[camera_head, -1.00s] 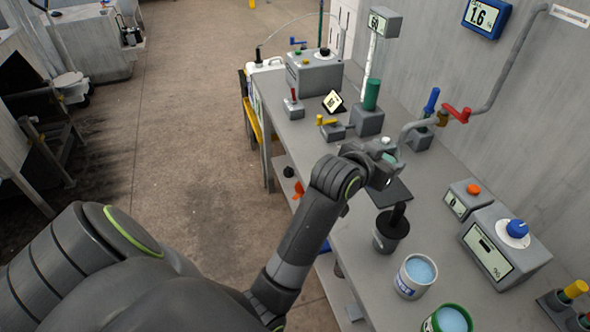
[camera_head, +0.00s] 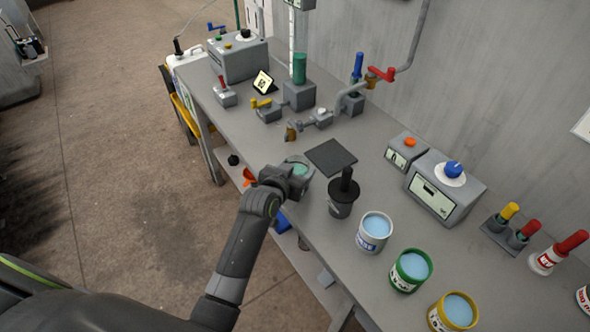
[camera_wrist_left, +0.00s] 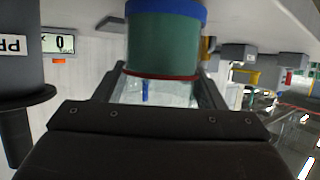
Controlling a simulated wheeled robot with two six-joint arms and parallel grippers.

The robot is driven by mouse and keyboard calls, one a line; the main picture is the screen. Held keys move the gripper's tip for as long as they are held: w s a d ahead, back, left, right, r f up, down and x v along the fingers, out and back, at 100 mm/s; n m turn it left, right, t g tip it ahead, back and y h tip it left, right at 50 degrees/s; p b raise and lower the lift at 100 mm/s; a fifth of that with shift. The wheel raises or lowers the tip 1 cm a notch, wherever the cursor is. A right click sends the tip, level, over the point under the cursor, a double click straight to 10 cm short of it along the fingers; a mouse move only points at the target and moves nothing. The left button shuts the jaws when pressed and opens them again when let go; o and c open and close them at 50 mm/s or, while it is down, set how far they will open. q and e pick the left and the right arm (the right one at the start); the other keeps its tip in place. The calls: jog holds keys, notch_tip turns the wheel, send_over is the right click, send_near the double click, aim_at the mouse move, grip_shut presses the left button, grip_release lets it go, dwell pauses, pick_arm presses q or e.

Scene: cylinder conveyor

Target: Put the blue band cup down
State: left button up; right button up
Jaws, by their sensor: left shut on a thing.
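My left gripper (camera_head: 300,180) is shut on the blue band cup (camera_head: 299,168), over the left edge strip of the bench, left of the dark square plate. In the left wrist view the cup (camera_wrist_left: 165,45) is clear, with green contents, a thin red ring and a blue band at the picture's top; that view looks upside down. The fingers (camera_wrist_left: 160,95) grip its clear part. I cannot tell whether the cup's base touches the bench. My right gripper is not in view.
The dark square plate (camera_head: 330,157) is bare. A grey pot with a black handle (camera_head: 341,208) stands close to the gripper's right. White-blue (camera_head: 372,242), green (camera_head: 408,280) and yellow (camera_head: 438,318) cans line the front.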

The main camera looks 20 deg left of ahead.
pick_arm(q)
jog(key=shift+f, duration=0.35)
jog(key=o, duration=1.1)
jog(key=shift+r, duration=0.2)
jog(key=b+v, duration=0.1)
jog(key=v, duration=1.1)
jog(key=shift+f, duration=0.1)
